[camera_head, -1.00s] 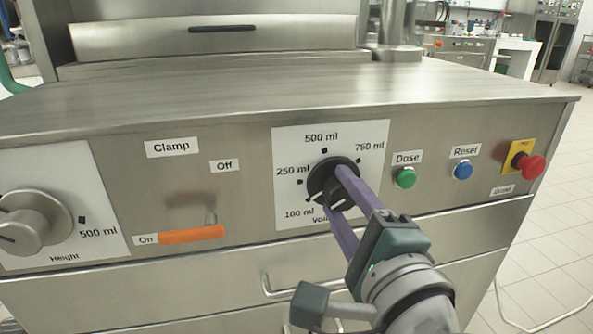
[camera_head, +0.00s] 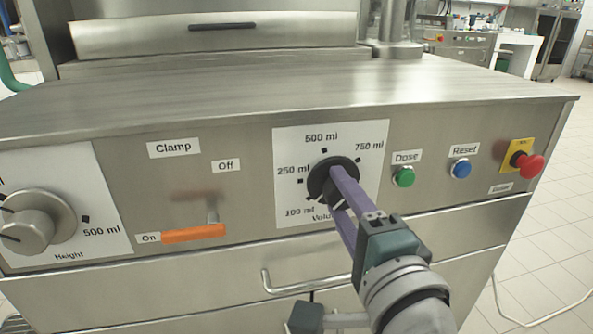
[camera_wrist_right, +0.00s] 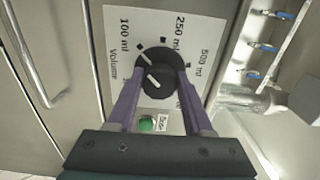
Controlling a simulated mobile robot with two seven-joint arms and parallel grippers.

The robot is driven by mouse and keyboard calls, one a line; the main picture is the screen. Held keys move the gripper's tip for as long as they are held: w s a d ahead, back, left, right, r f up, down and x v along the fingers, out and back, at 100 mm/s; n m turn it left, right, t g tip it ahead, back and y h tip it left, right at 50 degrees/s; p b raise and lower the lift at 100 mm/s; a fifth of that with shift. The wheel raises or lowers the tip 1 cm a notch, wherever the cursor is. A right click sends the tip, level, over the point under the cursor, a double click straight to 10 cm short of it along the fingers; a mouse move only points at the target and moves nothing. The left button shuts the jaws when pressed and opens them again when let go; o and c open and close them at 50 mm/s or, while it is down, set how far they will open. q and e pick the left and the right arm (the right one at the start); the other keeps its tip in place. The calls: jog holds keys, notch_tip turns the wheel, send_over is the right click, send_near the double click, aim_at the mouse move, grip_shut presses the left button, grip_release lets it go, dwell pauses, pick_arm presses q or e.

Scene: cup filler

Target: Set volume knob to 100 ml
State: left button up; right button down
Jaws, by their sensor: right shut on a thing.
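The volume knob (camera_head: 321,178) is a black round knob on a white dial plate (camera_head: 289,145) marked 100, 250, 500 and 750 ml. My right gripper (camera_head: 340,190) is shut on the knob, its two purple fingers on either side of the grip. The right wrist view also shows the knob (camera_wrist_right: 153,75) between the fingers (camera_wrist_right: 158,86). There, a white line on the knob's rim points roughly toward the 100 ml mark; exact alignment is hard to tell. The fingers hide part of the dial and the "Volume" label. My left gripper is not in view.
A height knob (camera_head: 30,231) is at far left. An orange clamp handle (camera_head: 194,234) sits low near "On". Right of the dial are a green Dose button (camera_head: 403,177), a blue Reset button (camera_head: 461,169) and a red emergency button (camera_head: 532,166). A drawer handle (camera_head: 266,281) lies below.

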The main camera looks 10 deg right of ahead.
jog(key=shift+c, duration=1.5)
grip_release()
jog(key=s+p, duration=0.1)
jog(key=s, duration=0.9)
jog(key=shift+d, duration=0.2)
